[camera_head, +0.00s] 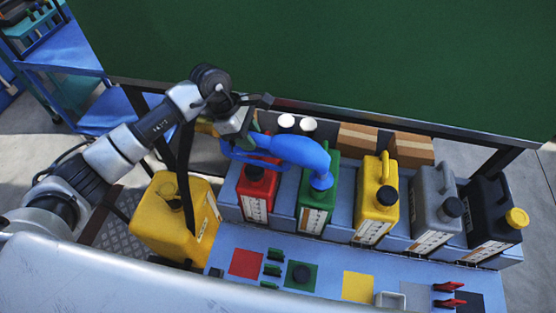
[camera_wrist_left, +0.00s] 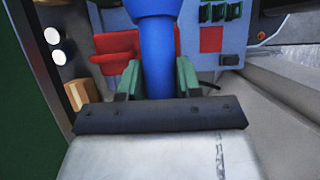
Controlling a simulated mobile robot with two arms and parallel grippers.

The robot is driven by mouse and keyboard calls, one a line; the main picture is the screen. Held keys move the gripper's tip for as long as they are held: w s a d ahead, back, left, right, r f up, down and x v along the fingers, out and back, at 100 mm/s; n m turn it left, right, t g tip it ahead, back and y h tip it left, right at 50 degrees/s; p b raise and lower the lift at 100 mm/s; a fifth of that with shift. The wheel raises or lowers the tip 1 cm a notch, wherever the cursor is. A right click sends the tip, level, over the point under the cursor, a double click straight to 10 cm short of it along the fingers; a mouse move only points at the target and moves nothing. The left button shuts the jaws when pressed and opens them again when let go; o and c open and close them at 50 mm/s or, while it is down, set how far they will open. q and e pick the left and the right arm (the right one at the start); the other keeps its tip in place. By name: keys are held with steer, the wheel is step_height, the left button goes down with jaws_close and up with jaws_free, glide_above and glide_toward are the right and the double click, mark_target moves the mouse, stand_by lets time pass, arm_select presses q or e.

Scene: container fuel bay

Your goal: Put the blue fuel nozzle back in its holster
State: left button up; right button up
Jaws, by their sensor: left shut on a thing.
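The blue fuel nozzle (camera_head: 298,150) is in my left gripper (camera_head: 238,136). Its thick curved spout reaches right and bends down over the top of the green canister (camera_head: 316,205). I cannot tell whether the tip sits in the canister's mouth or just above it. In the left wrist view the nozzle's blue body (camera_wrist_left: 158,55) stands between the two green fingers, which are shut on it. I cannot make out the holster in either view. My right gripper is not in view.
Red (camera_head: 256,195), yellow (camera_head: 379,205), grey (camera_head: 435,205) and black (camera_head: 490,222) canisters stand in the blue bench rack. A larger yellow container (camera_head: 168,225) stands left. Cardboard boxes (camera_head: 357,136) stand behind, before a green wall.

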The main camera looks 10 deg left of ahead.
arm_select(q)
step_height(320, 180, up, 6)
steer(key=p, duration=0.2)
steer(key=shift+r+p, duration=0.2)
steer(key=shift+p, duration=0.1)
steer(key=shift+r+p, duration=0.3)
steer(key=shift+r, duration=0.5)
